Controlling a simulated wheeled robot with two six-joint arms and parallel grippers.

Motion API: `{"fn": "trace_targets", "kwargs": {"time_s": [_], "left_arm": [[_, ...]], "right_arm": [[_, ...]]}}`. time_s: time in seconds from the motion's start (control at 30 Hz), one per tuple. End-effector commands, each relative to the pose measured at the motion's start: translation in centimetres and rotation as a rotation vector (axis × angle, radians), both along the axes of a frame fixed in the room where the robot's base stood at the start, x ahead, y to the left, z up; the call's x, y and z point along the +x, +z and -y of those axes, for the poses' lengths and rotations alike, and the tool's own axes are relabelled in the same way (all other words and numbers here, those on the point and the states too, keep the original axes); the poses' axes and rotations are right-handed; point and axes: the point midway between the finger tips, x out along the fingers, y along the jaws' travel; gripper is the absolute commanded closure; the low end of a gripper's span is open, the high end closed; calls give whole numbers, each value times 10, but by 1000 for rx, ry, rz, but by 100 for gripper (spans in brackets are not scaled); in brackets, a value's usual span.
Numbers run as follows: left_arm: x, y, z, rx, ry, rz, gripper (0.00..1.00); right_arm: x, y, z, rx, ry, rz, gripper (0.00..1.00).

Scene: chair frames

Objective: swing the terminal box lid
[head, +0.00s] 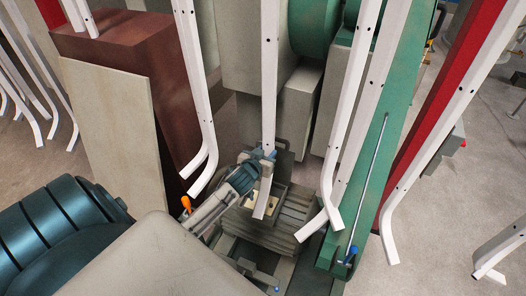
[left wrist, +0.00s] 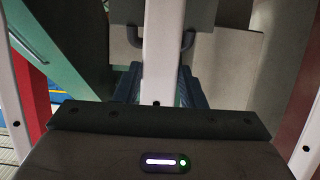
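My left gripper (head: 262,158) is low in the middle of the head view, reaching up and right from its grey arm. Its tips are beside a small dark grey plate (head: 284,160), which may be the terminal box lid. In the left wrist view, a grey panel with a dark curved handle (left wrist: 188,40) is just beyond my blue fingers (left wrist: 160,75). A white chair frame leg (left wrist: 160,45) crosses in front and hides the middle of the handle and the space between the fingers. I cannot tell whether they touch the handle. My right gripper is not in view.
White chair frames (head: 358,100) hang close around my left arm. A green beam (head: 385,130) stands at the right. A brown block with a pale board (head: 115,130) is at the left, above a dark teal ribbed cylinder (head: 60,225). Open floor (head: 440,230) shows at the right.

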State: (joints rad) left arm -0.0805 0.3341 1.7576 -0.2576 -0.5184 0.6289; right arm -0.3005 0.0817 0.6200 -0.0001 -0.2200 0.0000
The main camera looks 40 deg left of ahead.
Motion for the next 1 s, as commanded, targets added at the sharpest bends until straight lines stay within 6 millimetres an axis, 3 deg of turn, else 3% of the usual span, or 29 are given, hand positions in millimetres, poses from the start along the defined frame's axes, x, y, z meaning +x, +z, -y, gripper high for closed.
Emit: {"fn": "trace_targets", "kwargs": {"time_s": [0.6,0.8,0.93,1.0], "left_arm": [[73,-30,-18,0,0,0,66],[71,-27,-17,1,0,0,100],[71,-27,-17,1,0,0,100],[70,-27,-17,1,0,0,90]], "right_arm": [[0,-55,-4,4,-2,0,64],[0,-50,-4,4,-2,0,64],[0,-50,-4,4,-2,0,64],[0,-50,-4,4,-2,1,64]]}}
